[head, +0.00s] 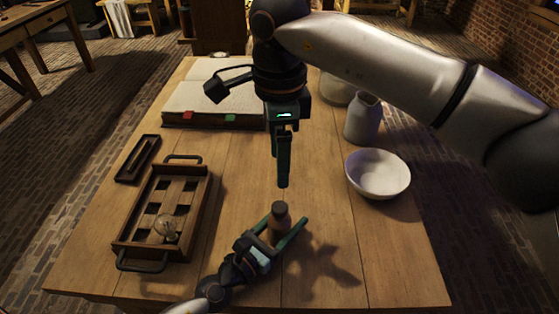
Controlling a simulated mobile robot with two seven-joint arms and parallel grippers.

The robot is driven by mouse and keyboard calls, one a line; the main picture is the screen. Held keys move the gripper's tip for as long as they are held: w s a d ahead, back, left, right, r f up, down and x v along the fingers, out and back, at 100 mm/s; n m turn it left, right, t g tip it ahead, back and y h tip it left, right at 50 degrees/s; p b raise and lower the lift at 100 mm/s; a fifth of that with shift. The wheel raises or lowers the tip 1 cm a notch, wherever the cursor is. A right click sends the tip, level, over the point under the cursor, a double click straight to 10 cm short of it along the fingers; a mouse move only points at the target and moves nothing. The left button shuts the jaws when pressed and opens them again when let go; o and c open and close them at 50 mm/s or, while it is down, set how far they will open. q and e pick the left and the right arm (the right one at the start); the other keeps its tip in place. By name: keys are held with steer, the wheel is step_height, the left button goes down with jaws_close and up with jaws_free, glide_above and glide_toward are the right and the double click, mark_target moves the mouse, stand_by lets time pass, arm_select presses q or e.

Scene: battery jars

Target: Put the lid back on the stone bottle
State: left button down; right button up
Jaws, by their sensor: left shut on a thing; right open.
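I see no separate loose lid that I can be sure of.
A wooden tray (201,205) with square compartments stands at left, holding a small glassy round item (166,228). A small dark tray (138,160) lies behind it. An open book (215,103) lies at the back. A white bowl (378,174) and a grey jug (362,122) stand at right.

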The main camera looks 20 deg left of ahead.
mark_target(272, 237)
arm_select(q)
steer(key=shift+c, duration=0.5)
jaws_free()
steer(key=b+v, duration=0.2)
steer(key=v, duration=0.3)
steer(key=b+v, duration=0.1)
steer(key=v, duration=0.5)
steer(key=shift+f+b, duration=0.25)
steer(key=shift+b, duration=0.1)
arm_select(e)
step_height(272, 237, down, 4)
steer(key=shift+r, duration=0.15)
arm_select(q)
steer(key=shift+s+a+r, duration=0.2)
steer(key=shift+s+a, duration=0.1)
steer(key=shift+s, duration=0.4)
arm_select(e)
steer(key=shift+f, duration=0.2)
